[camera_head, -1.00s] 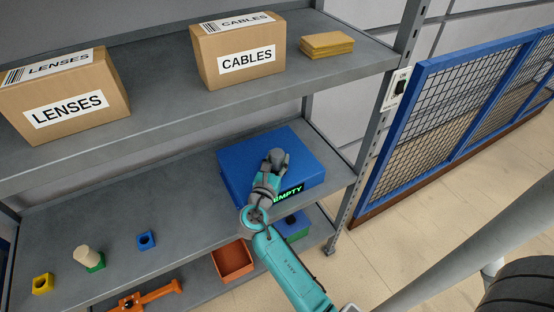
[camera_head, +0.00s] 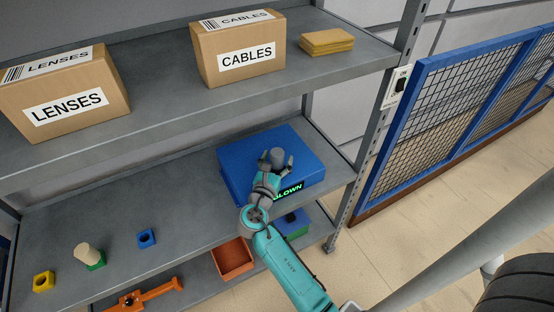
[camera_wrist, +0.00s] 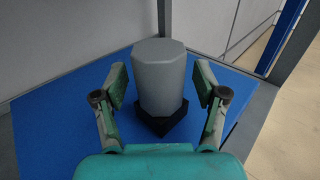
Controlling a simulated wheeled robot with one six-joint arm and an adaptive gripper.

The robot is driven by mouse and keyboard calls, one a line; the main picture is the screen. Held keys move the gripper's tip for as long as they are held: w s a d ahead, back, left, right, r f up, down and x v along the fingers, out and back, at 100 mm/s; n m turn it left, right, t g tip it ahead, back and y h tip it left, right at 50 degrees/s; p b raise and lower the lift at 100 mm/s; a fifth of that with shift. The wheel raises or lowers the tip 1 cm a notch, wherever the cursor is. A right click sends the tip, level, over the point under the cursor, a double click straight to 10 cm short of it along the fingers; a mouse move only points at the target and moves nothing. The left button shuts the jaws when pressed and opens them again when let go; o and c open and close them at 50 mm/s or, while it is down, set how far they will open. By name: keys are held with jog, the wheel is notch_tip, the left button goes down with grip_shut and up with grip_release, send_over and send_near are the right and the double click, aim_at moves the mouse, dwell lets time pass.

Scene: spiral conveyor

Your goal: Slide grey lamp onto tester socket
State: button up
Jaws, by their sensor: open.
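The grey lamp (camera_wrist: 161,74) stands upright in a dark socket (camera_wrist: 163,120) on top of the blue tester (camera_wrist: 60,130), in the wrist view. In the head view the lamp (camera_head: 277,155) shows on the tester (camera_head: 240,158), whose green display (camera_head: 288,191) seems to end in "BLOWN", partly hidden by my arm. My gripper (camera_wrist: 160,82) is open, with one finger on each side of the lamp and a gap visible on both sides. My gripper also shows at the lamp in the head view (camera_head: 276,163).
On the same shelf are a yellow socket block (camera_head: 43,282), a cream lamp (camera_head: 87,251) in a green block (camera_head: 97,262) and a blue socket block (camera_head: 146,238). An orange bin (camera_head: 234,259) sits below. A shelf post (camera_head: 374,125) stands right of the tester.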

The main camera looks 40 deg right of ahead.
jog(key=shift+a, duration=0.15)
jog(key=v, duration=1.1)
jog(key=shift+s+a, duration=0.2)
jog(key=shift+a, duration=0.15)
